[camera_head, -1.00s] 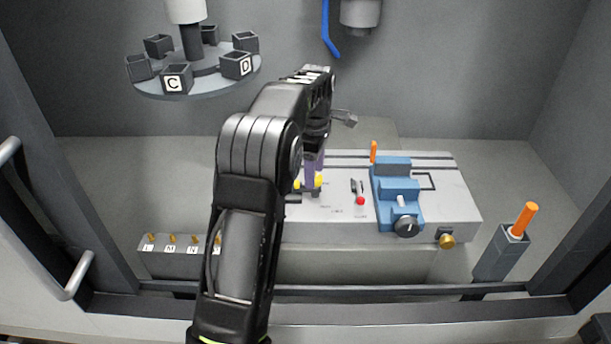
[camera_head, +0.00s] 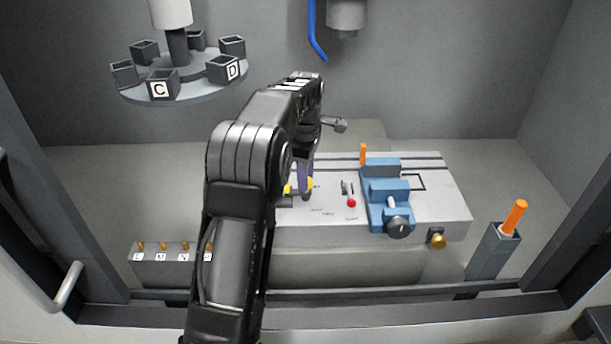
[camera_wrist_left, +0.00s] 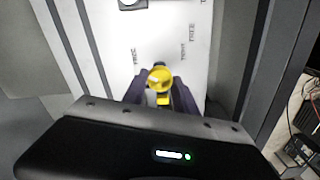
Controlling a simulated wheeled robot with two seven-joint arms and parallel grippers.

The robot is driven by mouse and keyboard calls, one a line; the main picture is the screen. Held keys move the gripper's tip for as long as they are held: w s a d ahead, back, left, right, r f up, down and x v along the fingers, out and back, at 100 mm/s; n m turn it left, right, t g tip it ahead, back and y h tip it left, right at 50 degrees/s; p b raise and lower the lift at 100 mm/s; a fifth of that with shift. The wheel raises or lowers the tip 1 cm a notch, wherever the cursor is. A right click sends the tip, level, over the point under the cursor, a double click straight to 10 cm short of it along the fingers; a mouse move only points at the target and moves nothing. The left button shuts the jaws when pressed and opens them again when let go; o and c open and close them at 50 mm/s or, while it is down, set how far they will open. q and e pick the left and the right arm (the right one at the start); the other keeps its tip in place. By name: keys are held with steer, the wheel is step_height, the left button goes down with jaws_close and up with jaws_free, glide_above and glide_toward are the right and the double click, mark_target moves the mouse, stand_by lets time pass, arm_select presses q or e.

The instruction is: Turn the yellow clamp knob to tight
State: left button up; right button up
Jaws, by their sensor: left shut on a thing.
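The yellow clamp knob (camera_wrist_left: 160,78) shows in the left wrist view between the two purple-grey fingers of my left gripper (camera_wrist_left: 158,92). The fingers are shut on it from both sides. In the head view, small yellow parts of the knob (camera_head: 310,183) show beside the fingers of my left gripper (camera_head: 304,190), which points down onto the white bench top. My left arm hides much of the area around the knob. My right gripper is not in view.
A blue vise (camera_head: 389,190) with a black knob stands right of my gripper, near a small red-tipped lever (camera_head: 351,202). A carousel (camera_head: 190,88) with dark boxes hangs back left. A grey holder (camera_head: 492,250) with an orange handle stands right. A block with brass pegs (camera_head: 160,265) stands left.

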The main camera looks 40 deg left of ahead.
arm_select(q)
steer(key=shift+m, duration=0.5)
jaws_close()
steer(key=m+p, duration=0.1)
steer(key=m, duration=1)
steer(key=shift+m, duration=0.3)
steer(key=m, duration=1.1)
steer(key=shift+m, duration=0.4)
steer(key=o, duration=1.2)
jaws_free()
steer(key=shift+r, duration=0.1)
